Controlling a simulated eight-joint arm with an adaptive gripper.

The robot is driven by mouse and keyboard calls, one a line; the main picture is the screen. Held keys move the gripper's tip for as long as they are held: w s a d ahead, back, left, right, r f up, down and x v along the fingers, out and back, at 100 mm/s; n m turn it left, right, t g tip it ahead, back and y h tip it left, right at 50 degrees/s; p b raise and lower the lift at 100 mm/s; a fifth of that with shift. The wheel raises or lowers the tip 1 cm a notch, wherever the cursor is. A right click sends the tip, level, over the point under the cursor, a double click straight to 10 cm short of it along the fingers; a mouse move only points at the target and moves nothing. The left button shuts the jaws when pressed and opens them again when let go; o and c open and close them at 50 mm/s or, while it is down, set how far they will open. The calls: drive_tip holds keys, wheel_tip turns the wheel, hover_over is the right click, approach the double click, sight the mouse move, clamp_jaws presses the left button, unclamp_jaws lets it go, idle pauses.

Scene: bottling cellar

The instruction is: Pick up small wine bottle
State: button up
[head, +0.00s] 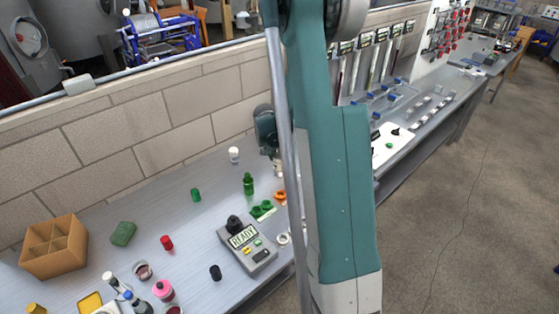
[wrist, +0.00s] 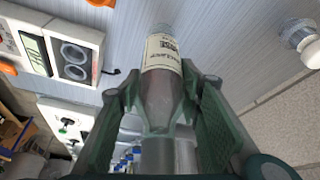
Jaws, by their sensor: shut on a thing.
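In the wrist view a small grey bottle (wrist: 163,52) with a cream printed label lies between the fingers of my gripper (wrist: 160,80). The gripper is shut on it, one finger on each side. The part of the bottle nearer my palm is partly covered by the fingers. I cannot tell whether the bottle touches the worktop. In the head view my arm hides most of the gripper, and I cannot make out the held bottle there.
On the grey worktop (head: 130,205) in the head view stand a green bottle (head: 248,183), a white-topped item (head: 234,154), a device reading READY (head: 246,246), a green sponge (head: 123,233) and a divided cardboard box (head: 54,246). A block wall (head: 165,125) runs behind.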

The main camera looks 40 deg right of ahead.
drive_tip(key=shift+r, duration=0.15)
drive_tip(key=shift+r, duration=4.85)
drive_tip(key=shift+d, duration=0.15)
